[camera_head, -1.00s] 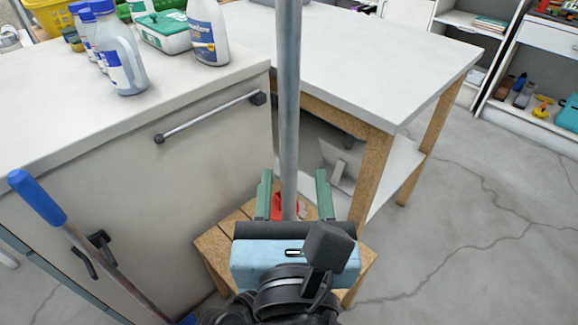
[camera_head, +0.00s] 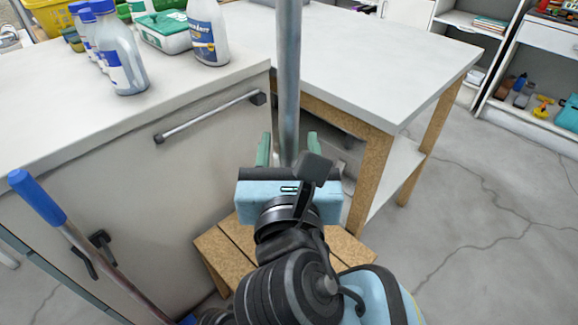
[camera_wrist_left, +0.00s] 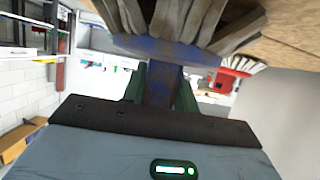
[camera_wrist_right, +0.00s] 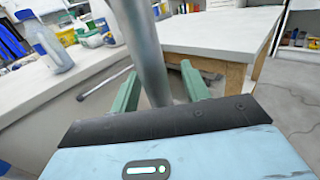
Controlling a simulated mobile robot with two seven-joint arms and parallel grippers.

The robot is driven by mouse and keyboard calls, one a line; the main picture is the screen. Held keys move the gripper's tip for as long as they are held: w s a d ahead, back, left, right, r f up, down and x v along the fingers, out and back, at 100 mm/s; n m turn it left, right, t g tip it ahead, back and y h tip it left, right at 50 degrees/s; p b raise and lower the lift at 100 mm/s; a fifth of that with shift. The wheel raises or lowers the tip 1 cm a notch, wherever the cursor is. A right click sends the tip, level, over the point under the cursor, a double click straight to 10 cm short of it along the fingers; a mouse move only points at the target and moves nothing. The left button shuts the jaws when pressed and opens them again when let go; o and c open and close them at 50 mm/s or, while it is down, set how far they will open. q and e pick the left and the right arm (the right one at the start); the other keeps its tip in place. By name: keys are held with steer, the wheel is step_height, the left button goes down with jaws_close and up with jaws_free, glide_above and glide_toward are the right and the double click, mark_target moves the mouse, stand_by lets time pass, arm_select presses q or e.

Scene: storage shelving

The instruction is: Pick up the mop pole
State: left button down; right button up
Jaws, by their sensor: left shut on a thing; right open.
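A grey metal pole (camera_head: 288,75) stands upright in front of the corner of the white table. My right gripper (camera_head: 288,145) is open, with its green fingers on either side of this pole; the right wrist view (camera_wrist_right: 155,90) also shows the pole between them. A blue-handled pole (camera_head: 38,198) leans at the left. In the left wrist view my left gripper (camera_wrist_left: 160,85) is shut on the bluish neck of a mop head (camera_wrist_left: 165,48) with grey strands. My left gripper is not clearly seen in the head view. The pole's lower end is hidden behind my right arm.
A white cabinet (camera_head: 150,190) with bottles (camera_head: 122,60) on top is at the left. The white table (camera_head: 370,60) is beyond the pole. A wooden stool (camera_head: 225,250) stands below my right gripper. The floor at right is clear.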

mark_target(289, 93)
jaws_close()
steer(key=shift+r, duration=0.15)
step_height(289, 93, up, 10)
steer(key=shift+f, duration=0.1)
stand_by(0.6)
arm_select(q)
steer(key=c, duration=1)
jaws_free()
